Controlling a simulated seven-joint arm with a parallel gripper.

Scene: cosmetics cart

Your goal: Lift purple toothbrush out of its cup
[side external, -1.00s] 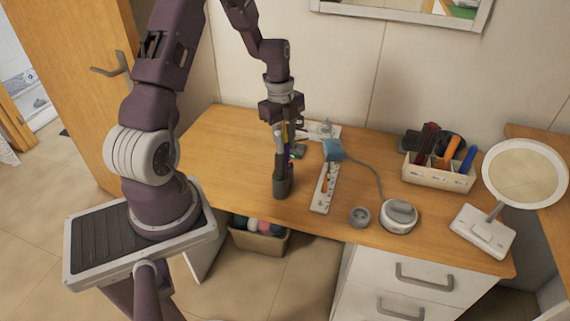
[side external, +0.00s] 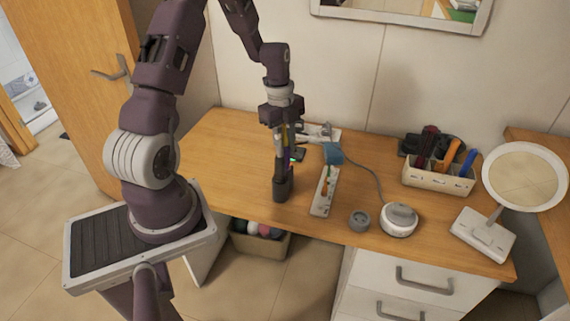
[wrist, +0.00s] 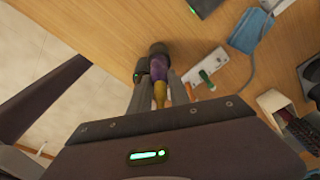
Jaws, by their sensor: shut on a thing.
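My gripper (side external: 281,154) points down over the dark grey cup (side external: 283,188) near the front edge of the wooden table. Its fingers are shut on the purple toothbrush. In the wrist view the toothbrush (wrist: 158,72) shows purple towards the cup and yellow nearer my gripper, between the two fingers. The cup's dark round end (wrist: 158,48) shows just beyond the fingertips. The toothbrush's lower end is hidden, so I cannot tell how deep it sits in the cup.
A small grey round pot (side external: 359,218) and a white round device (side external: 399,218) stand further right. Beyond are a holder (side external: 437,178) with tools and a round mirror (side external: 524,177).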

